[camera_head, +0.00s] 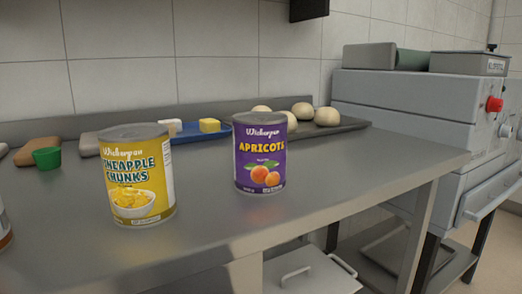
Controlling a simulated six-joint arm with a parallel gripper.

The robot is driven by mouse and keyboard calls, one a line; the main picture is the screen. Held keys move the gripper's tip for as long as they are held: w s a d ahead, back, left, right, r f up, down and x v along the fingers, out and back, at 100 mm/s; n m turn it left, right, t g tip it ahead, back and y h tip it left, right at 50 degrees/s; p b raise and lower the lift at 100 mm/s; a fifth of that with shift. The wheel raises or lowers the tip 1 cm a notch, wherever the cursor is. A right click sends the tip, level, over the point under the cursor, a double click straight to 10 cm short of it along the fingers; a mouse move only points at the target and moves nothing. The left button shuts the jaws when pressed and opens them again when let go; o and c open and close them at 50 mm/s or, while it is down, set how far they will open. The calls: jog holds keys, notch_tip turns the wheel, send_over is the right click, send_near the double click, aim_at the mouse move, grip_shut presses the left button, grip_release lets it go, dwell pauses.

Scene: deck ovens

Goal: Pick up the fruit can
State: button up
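Two fruit cans stand upright on the steel table. The yellow can (138,177), labelled pineapple chunks, is left of centre and nearer to me. The purple can (259,153), labelled apricots, stands to its right near the middle of the view and a little farther back. The two cans are apart, with bare table between them. Nothing is touching either can from my side. My gripper is not in view.
The steel table (207,226) is clear in front of the cans. Behind are a blue tray (190,137) with yellow and white blocks, dough balls on a dark tray (349,125) and a green cup (47,158). A grey machine (405,105) stands right. Part of another can (4,232) shows at the left edge.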

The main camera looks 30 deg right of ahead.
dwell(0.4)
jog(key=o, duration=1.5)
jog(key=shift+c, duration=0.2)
